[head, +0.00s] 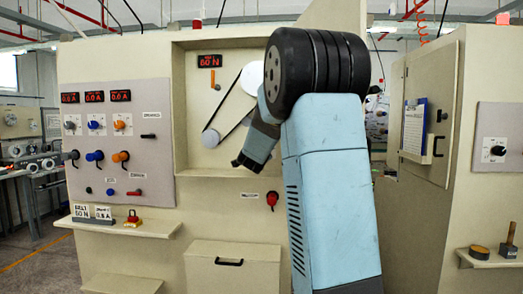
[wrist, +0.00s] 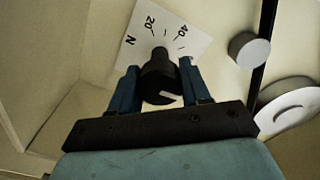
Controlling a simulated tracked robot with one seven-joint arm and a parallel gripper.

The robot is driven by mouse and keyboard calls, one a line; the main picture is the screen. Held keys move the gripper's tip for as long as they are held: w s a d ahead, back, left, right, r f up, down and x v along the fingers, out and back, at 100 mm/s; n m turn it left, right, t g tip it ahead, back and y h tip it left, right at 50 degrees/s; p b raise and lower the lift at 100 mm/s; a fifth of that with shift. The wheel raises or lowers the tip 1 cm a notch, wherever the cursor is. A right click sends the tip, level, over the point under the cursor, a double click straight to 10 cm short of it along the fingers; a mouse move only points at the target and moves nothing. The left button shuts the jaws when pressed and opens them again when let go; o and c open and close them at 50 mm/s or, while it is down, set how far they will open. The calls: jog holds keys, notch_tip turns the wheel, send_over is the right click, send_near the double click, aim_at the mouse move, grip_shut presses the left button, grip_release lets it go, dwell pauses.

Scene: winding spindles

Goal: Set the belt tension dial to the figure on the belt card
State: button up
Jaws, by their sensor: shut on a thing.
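The belt tension dial is a black round knob (wrist: 158,76) on a white scale plate (wrist: 190,42) in the wrist view. The plate shows 20, 40 and N. A pale mark shows on the knob's near side. My gripper (wrist: 160,68) has its two blue fingers shut on the knob, one on each side. In the head view my arm hides the dial. The belt card (head: 81,212) stands on the left shelf and reads BELT 60 N. The red-lit belt display (head: 209,61) in the recess reads 60 N.
A black belt runs over pale pulleys (head: 210,138) in the recess, close beside the dial. A left panel (head: 116,130) carries coloured knobs and displays. A second card (head: 103,213) and a red-and-yellow object (head: 133,218) share the shelf (head: 120,227).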

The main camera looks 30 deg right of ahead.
jog(key=n, duration=0.2)
jog(key=f+n, duration=0.1)
jog(key=shift+a+n, duration=0.1)
jog(key=shift+n, duration=2.3)
jog(key=o, duration=0.8)
jog(key=shift+o, duration=1.2)
jog(key=shift+r, duration=0.25)
jog(key=shift+s, duration=0.1)
jog(key=shift+s+a+r, duration=0.1)
jog(key=shift+s+a, duration=0.05)
jog(key=shift+s, duration=0.05)
jog(key=v, duration=1.3)
